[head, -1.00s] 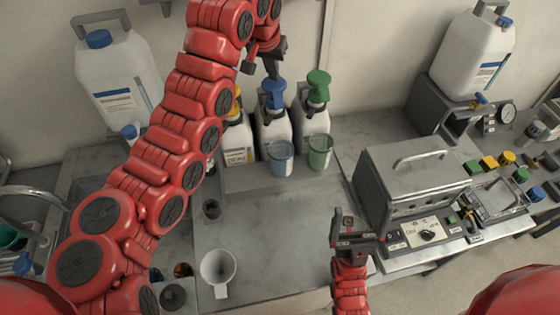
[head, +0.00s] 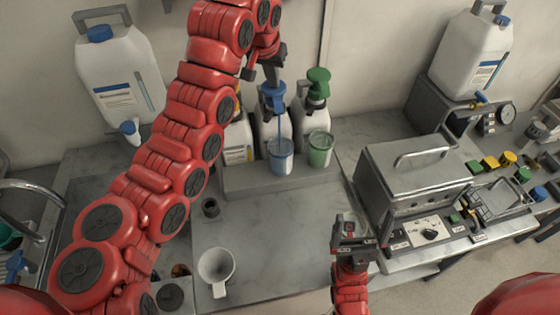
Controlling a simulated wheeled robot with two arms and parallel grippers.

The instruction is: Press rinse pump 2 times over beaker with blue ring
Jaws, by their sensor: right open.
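The rinse pump with the blue head (head: 272,95) is on a white bottle (head: 268,131) at the back of the bench. The beaker with blue ring (head: 281,166) stands upright in front of it. A thin blue stream runs from the pump's nozzle down into this beaker. My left gripper (head: 273,76) points down with its fingers together, on top of the blue pump head. My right gripper (head: 350,222) is open and empty above the bench's front right, far from the pump.
A bottle with green pump (head: 318,84) and a green-ringed beaker (head: 320,150) stand close on the right. A third bottle (head: 237,143) is partly hidden behind my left arm. A white cup (head: 216,266) is at front left. A metal unit (head: 415,185) stands right. The middle bench is clear.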

